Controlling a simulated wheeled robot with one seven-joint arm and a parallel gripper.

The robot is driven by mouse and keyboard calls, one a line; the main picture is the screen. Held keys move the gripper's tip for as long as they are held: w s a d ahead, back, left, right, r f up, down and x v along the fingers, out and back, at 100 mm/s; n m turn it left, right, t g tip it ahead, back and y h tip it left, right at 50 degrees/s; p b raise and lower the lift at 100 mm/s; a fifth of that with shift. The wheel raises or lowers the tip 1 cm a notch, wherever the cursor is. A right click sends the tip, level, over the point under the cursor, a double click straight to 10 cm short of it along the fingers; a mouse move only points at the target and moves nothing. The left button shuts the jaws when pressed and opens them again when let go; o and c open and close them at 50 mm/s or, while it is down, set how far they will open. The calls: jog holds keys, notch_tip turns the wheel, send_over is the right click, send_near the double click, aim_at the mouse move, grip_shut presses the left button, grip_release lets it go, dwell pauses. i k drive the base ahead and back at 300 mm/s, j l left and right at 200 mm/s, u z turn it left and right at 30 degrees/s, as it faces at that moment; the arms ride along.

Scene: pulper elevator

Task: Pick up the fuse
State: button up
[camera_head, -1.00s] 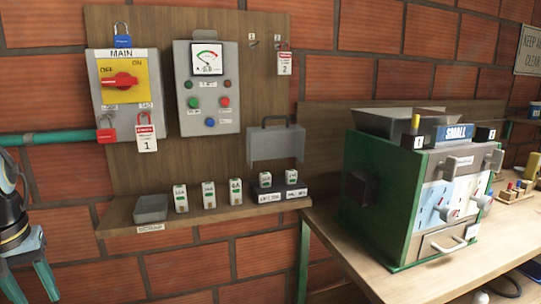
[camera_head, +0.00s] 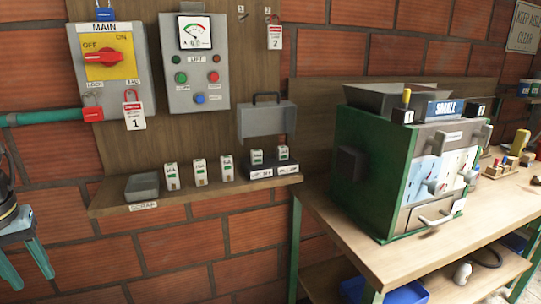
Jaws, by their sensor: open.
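Several white fuses with green marks stand on the wooden shelf (camera_head: 110,204) below the panels. A left fuse (camera_head: 172,177), a middle fuse (camera_head: 200,172) and a right fuse (camera_head: 227,167) stand free in a row. Two more fuses, one here (camera_head: 257,158) and one here (camera_head: 283,153), sit in dark labelled holders to the right. The fuse labels are too small to read surely. My gripper (camera_head: 22,275) is at the lower left edge, open and empty, its fingers pointing down, well apart from the shelf and fuses.
A grey scrap tray (camera_head: 142,187) sits at the shelf's left end. A grey handled cover (camera_head: 265,121) hangs above the holders. The MAIN switch box (camera_head: 108,60) and meter box (camera_head: 197,75) are above. A green machine (camera_head: 375,170) stands on the bench (camera_head: 345,225) at right.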

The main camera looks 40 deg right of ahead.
aim_at(256, 154)
jog(key=l+u, duration=0.15)
jog(key=u, duration=0.25)
jog(key=k+l+u, duration=0.1)
jog(key=u, duration=0.3)
jog(key=k+l+u, duration=0.1)
jog(key=u, duration=0.3)
jog(key=k+l+u, duration=0.2)
jog(key=k+l, duration=0.15)
jog(key=k, duration=0.15)
jog(key=k+l+u, duration=0.2)
jog(key=k, duration=0.35)
jog(key=k+l+u, duration=0.2)
jog(key=k, duration=0.3)
jog(key=k+l, duration=0.1)
jog(key=k, duration=0.2)
jog(key=k+l, duration=0.1)
jog(key=k, duration=0.15)
